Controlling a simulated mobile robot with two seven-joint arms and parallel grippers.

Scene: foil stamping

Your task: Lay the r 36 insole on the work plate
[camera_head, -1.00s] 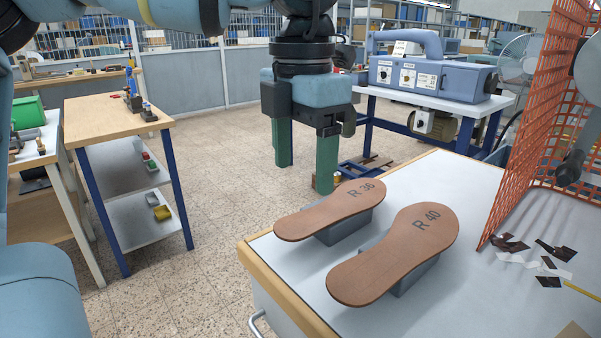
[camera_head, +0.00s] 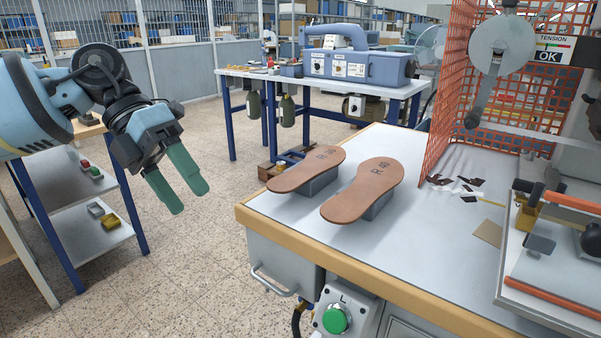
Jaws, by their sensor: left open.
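The brown R 36 insole (camera_head: 308,170) rests on a grey block (camera_head: 320,182) near the left edge of the bench top. The similar R 40 insole (camera_head: 363,190) lies on its own block just to its right. My left gripper (camera_head: 190,200) is open and empty, with its green fingers pointing down and to the right over the floor. It is left of the bench and well apart from both insoles. At the right edge a machine bed (camera_head: 560,245), possibly the work plate, is partly cut off. My right gripper is not in view.
An orange mesh guard (camera_head: 470,80) stands at the back right of the bench (camera_head: 430,235). Dark foil scraps (camera_head: 468,182) lie near its foot. A green button (camera_head: 335,320) is on the bench front. A blue machine (camera_head: 360,65) stands on a table behind.

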